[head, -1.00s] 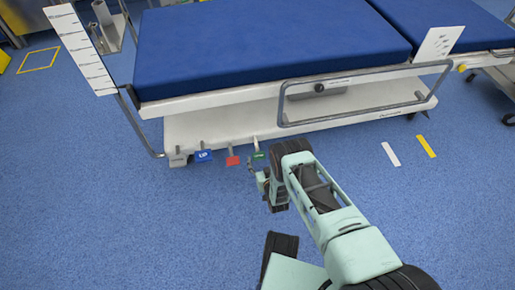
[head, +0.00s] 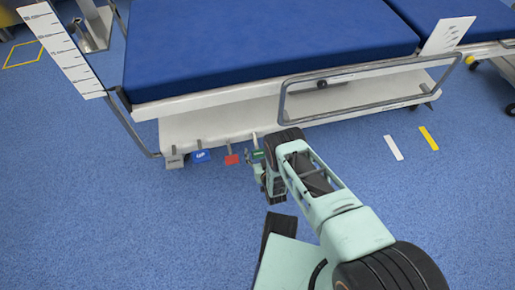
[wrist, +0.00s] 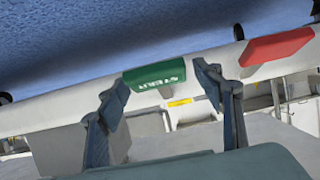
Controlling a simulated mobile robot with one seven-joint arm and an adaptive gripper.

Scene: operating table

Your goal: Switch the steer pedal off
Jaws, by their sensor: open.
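The steer pedal is the green pedal (wrist: 155,75) with white lettering, at the bed's base. In the wrist view it shows between and just beyond the two fingertips of my gripper (wrist: 163,85). The fingers are spread apart with nothing between them that I can see held. In the head view the green pedal (head: 258,154) is partly covered by my gripper (head: 256,166), which is close to it. I cannot tell whether a finger touches the pedal.
A red pedal (head: 232,159), a blue pedal (head: 201,155) and a grey pedal (head: 174,161) stand left of the green one. The bed (head: 220,118) has a side rail (head: 375,109) above. The blue floor in front is clear apart from tape marks.

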